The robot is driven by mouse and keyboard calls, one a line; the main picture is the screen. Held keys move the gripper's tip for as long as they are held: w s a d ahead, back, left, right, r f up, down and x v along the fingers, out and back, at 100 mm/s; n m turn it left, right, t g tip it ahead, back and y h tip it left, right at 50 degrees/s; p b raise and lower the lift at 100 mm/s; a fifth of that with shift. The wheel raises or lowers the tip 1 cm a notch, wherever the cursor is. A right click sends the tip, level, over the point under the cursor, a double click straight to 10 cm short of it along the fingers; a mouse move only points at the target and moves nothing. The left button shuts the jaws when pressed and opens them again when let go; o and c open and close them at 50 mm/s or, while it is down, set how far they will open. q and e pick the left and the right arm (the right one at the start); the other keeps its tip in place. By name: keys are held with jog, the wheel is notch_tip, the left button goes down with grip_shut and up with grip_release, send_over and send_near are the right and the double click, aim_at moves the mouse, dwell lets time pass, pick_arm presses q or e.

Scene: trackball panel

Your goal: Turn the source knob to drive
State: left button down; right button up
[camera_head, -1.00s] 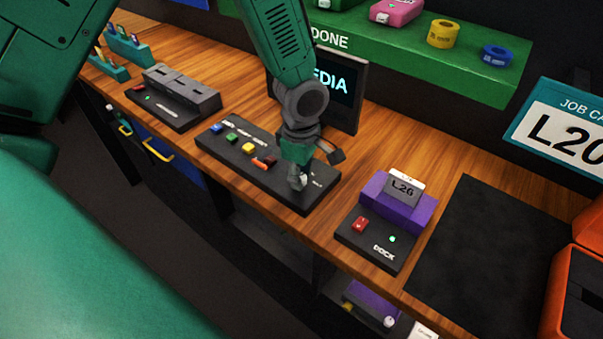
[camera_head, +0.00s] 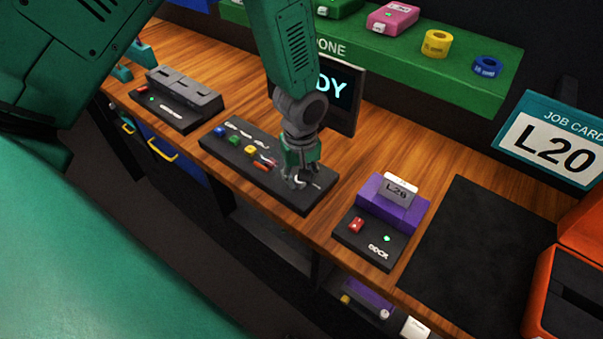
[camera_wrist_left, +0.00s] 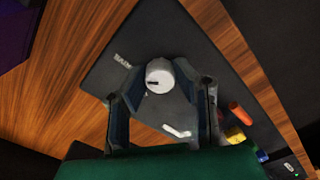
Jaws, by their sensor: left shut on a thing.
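The black panel (camera_head: 240,170) lies on the wooden bench, with several coloured buttons in a row. A pale round knob (camera_wrist_left: 160,75) sits near its right end, with a dark pointer mark on its face. Small white lettering beside it is too blurred to read. My left gripper (camera_head: 300,182) reaches down over that end of the panel. In the left wrist view its fingers stand on either side of the knob, and it is shut on it. In the head view the gripper largely hides the knob. My right gripper is not in view.
A screen (camera_head: 340,95) behind my left arm shows letters ending in "DY". A purple dock (camera_head: 390,205) with an L26 piece stands to the right, beside a dark mat (camera_head: 465,250) and an orange case (camera_head: 550,300). A grey double-slot unit (camera_head: 185,92) stands left.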

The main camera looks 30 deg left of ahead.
pick_arm(q)
jog(key=shift+w+r+m+p, duration=0.15)
jog(key=shift+w+m+p, duration=0.15)
jog(key=shift+m, duration=0.7)
jog(key=c, duration=1.3)
grip_release()
jog(key=shift+s, duration=0.1)
jog(key=shift+r, duration=0.2)
notch_tip(320, 180, up, 11)
jog(key=shift+r, duration=0.15)
